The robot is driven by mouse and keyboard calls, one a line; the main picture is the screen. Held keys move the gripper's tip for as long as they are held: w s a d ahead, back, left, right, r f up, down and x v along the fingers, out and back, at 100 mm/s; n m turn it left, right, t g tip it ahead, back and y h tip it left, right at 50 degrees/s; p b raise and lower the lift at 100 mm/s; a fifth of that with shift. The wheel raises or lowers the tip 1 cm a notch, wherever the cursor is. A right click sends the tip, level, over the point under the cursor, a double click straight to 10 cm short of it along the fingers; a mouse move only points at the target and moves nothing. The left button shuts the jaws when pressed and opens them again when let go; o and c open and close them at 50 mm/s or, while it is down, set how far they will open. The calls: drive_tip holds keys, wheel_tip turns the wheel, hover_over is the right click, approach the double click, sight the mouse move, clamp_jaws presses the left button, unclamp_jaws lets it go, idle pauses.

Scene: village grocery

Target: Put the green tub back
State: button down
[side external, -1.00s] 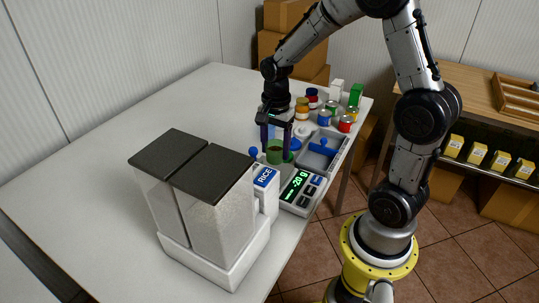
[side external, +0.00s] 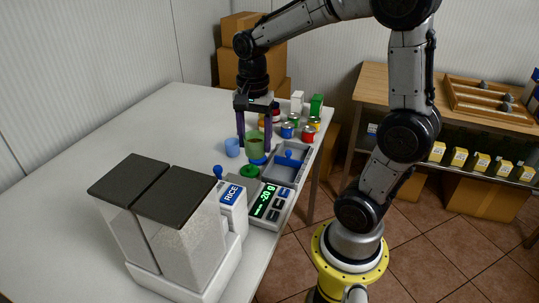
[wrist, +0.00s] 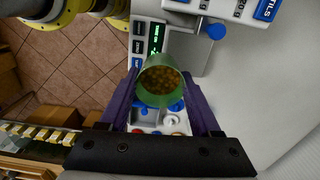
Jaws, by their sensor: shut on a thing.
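The green tub (side external: 255,147) is held upright between the purple fingers of my gripper (side external: 254,137), which is shut on it. In the wrist view the tub (wrist: 160,88) is open at the top and has brown pieces inside. It is beside a blue cup (side external: 232,147), at the far end of the scale. I cannot tell whether its base touches the table. A green round lid (side external: 249,173) lies by the scale (side external: 268,208), whose display reads about -20 g.
A grey tray (side external: 284,170) with a blue-knobbed piece stands to the right of the tub. Several cans and jars (side external: 308,133) and cartons are behind it. The table's left is clear.

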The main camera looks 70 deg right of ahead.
drive_tip(key=w+d+f, duration=0.4)
drive_tip(key=w+d, duration=0.2)
drive_tip(key=w, duration=0.3)
drive_tip(key=w+d+f, duration=0.4)
drive_tip(key=w+d, duration=0.2)
drive_tip(key=w, duration=0.3)
drive_tip(key=shift+m, duration=0.3)
drive_tip(key=shift+s+d+f, duration=0.1)
drive_tip(key=shift+d+f, duration=0.2)
drive_tip(key=shift+f, duration=1.55)
drive_tip(key=shift+s+d+f, duration=0.1)
drive_tip(key=shift+d+f, duration=0.2)
drive_tip(key=shift+f, duration=1.55)
drive_tip(key=shift+d+f, duration=0.3)
drive_tip(key=shift+f, duration=1.55)
drive_tip(key=shift+f, duration=0.5)
unclamp_jaws()
drive_tip(key=shift+r, duration=0.15)
wheel_tip(320, 180, up, 8)
